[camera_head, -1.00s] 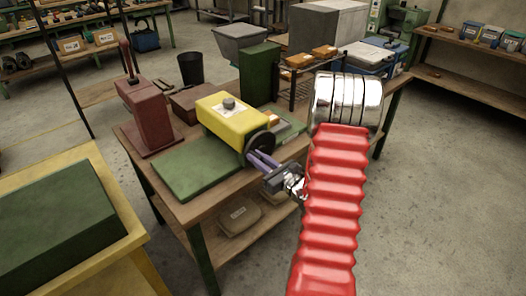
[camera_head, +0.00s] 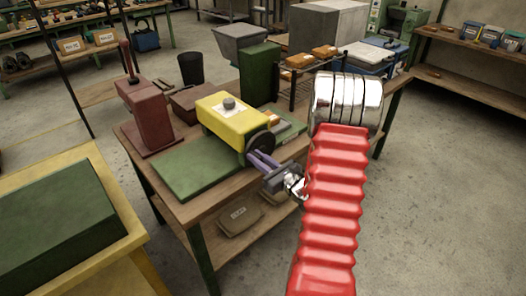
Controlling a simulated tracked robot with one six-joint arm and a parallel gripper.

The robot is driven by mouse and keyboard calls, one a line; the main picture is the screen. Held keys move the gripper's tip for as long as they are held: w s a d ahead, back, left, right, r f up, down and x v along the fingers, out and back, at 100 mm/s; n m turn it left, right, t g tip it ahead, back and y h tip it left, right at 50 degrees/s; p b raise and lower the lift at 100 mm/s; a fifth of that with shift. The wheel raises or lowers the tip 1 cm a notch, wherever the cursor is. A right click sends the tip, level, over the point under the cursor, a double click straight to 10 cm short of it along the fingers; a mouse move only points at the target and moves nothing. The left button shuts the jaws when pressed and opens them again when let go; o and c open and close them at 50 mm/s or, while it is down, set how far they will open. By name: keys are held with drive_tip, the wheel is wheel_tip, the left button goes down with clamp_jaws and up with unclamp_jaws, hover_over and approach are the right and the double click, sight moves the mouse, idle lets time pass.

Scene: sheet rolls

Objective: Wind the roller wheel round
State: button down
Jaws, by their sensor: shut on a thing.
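The yellow roller machine (camera_head: 220,122) sits on a green plate on the wooden bench, with a round knob on top. Its dark roller wheel (camera_head: 260,144) is on the end facing my arm. My gripper (camera_head: 256,158) has purple fingers, which reach to the lower part of the wheel and are shut at its near side. The fingertips and the exact part they hold, perhaps a handle on the wheel, are too small and partly hidden to make out. My red and chrome arm stands to the right and covers part of the bench's right side.
A dark red press (camera_head: 148,115) stands at the bench's left, near a brown box (camera_head: 192,103). A green block (camera_head: 259,74) and a rack (camera_head: 300,80) with orange items stand behind. A green-topped yellow table (camera_head: 55,225) is at the lower left.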

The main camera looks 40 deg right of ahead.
drive_tip(key=shift+f, duration=0.1)
drive_tip(key=shift+a+f, duration=0.25)
drive_tip(key=shift+f, duration=0.7)
drive_tip(key=shift+f, duration=0.1)
drive_tip(key=shift+d+f, duration=0.15)
drive_tip(key=shift+f, duration=0.65)
